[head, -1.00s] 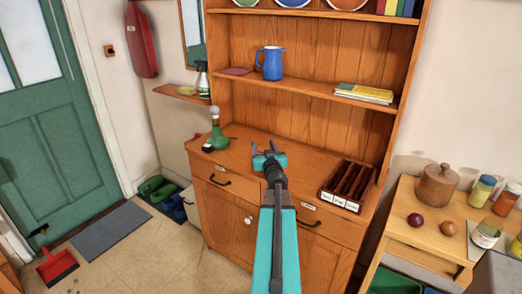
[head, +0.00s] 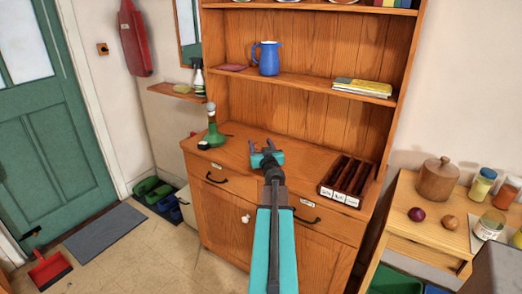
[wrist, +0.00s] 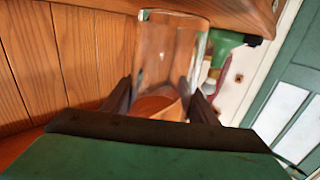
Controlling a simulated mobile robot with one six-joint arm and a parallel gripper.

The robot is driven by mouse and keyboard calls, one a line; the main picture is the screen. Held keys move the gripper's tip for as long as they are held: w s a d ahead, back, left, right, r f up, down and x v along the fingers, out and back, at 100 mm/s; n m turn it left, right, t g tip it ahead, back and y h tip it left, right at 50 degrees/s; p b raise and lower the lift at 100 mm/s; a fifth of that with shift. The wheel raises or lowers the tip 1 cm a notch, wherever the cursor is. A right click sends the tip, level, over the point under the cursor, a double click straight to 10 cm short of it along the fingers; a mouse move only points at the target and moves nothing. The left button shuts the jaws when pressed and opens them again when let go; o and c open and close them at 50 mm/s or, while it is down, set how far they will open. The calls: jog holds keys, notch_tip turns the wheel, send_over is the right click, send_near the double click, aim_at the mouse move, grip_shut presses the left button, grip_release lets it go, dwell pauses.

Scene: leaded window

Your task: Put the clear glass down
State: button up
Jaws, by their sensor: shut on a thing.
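The clear glass (wrist: 168,50) shows in the wrist view between the two dark fingers of my gripper (wrist: 160,100), which is shut on it. In the head view my gripper (head: 266,146) is over the wooden dresser's worktop (head: 238,158), its fingers pointing toward the back boards. The glass cannot be made out there. I cannot tell whether its base touches the worktop.
A green bottle-like object (head: 213,136) stands left on the worktop. A dark tray with labelled compartments (head: 327,188) sits to the right. Bare worktop lies between them. A shelf above holds a blue jug (head: 269,62) and yellow books (head: 362,89).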

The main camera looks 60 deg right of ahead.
jog(key=shift+w+a+f, duration=0.15)
jog(key=shift+f, duration=0.2)
jog(key=shift+f, duration=0.2)
jog(key=o, duration=1.7)
jog(key=shift+f+b, duration=0.15)
jog(key=shift+b, duration=0.75)
